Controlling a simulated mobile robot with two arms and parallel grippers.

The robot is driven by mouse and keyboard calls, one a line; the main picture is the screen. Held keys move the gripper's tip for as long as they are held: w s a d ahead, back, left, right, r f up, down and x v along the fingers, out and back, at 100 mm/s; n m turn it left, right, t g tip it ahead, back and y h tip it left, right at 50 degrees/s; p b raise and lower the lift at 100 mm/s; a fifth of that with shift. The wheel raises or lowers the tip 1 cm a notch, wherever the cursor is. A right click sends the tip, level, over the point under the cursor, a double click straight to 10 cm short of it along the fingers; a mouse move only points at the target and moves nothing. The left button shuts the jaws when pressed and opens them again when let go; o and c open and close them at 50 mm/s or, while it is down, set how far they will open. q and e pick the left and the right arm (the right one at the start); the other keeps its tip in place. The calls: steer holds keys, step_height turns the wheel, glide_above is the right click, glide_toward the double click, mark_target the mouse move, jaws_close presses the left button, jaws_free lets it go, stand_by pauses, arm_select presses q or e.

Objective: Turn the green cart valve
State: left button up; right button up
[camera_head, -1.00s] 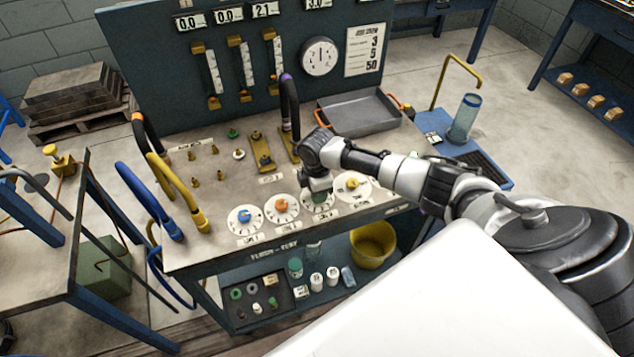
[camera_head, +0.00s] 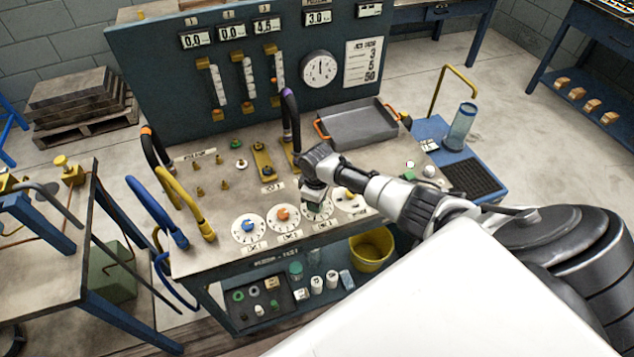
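The green cart valve is on the third white dial (camera_head: 322,214) from the left, in the row at the front of the cart top. My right gripper (camera_head: 314,201) points down over this dial, its fingers around the knob. The knob is mostly hidden by the gripper, and the fingertips are small and dark. The third display (camera_head: 266,25) above reads about 4.5, while the first two read 0.0. My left gripper is not in view.
The blue (camera_head: 249,226), orange (camera_head: 283,214) and yellow (camera_head: 350,196) valves stand close beside my gripper. Hoses (camera_head: 290,115) rise behind it, and a grey tray (camera_head: 362,124) lies at the back right. A yellow bucket (camera_head: 371,250) is on the lower shelf.

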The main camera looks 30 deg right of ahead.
stand_by(0.3)
steer(key=o, duration=0.9)
steer(key=shift+r, duration=0.15)
step_height(320, 180, up, 11)
steer(key=shift+f+b, duration=0.2)
steer(key=shift+b, duration=0.25)
